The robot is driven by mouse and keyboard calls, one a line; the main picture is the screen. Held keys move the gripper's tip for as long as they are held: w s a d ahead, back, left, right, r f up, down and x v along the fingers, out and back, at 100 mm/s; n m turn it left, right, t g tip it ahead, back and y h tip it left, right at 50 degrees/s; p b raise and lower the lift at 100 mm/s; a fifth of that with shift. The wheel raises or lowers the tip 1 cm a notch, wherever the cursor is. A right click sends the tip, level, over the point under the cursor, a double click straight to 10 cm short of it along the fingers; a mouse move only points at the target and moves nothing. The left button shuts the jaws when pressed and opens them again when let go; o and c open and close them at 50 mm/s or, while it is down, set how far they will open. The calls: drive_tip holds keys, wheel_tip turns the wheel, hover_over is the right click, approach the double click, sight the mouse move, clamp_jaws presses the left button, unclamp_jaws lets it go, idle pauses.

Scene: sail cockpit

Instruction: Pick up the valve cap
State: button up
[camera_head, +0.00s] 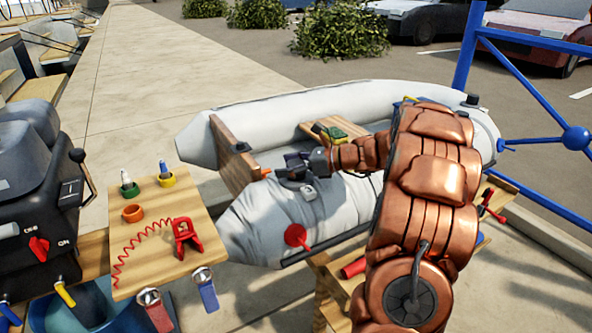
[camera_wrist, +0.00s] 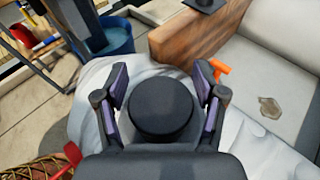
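The valve cap, as far as I can tell, is the dark round piece (camera_wrist: 161,104) in the middle of the wrist view, seen from above. My gripper (camera_wrist: 161,80) has one purple-padded finger on each side of it. The fingers are apart, and narrow gaps seem to show between the pads and the cap, so I see no firm hold. In the head view my gripper (camera_head: 297,166) is over the near grey tube of the inflatable boat (camera_head: 262,215). There I cannot make out the cap behind the gripper.
An orange piece (camera_wrist: 218,68) is just beyond the right finger, near the boat's wooden board (camera_head: 235,155). A red paddle-shaped piece (camera_head: 296,236) is on the tube's near side. A wooden board with tools (camera_head: 150,262) stands at left. A blue frame (camera_head: 520,85) is at right.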

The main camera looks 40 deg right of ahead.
drive_tip(key=c, duration=0.8)
